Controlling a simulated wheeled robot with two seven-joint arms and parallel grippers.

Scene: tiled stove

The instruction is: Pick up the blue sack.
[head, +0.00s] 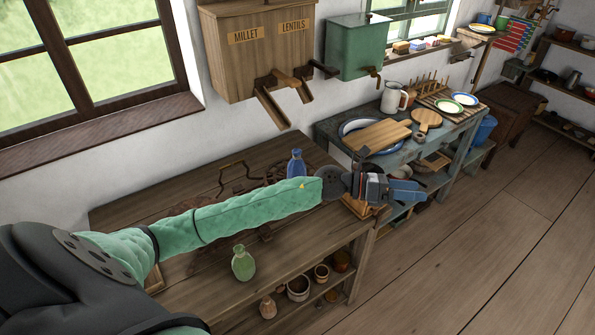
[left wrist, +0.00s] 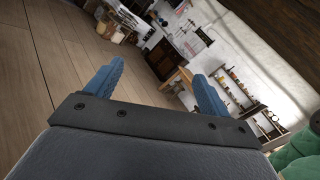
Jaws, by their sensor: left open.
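The blue sack (head: 297,163), small with a narrow neck, stands upright towards the back of the wooden table in the head view. Its lower part is hidden behind my green-sleeved left arm. My left gripper (head: 408,191) is to the right of the sack, beyond the table's right end, and apart from it. In the left wrist view the two blue fingers of the left gripper (left wrist: 158,86) are spread with nothing between them. The sack does not show in the left wrist view. My right gripper is in neither view.
Pots (head: 299,288) sit on the shelf below. A wooden millet and lentil dispenser (head: 255,60) hangs above. A worktop with boards (head: 380,136) stands to the right. The floor (head: 470,260) is clear.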

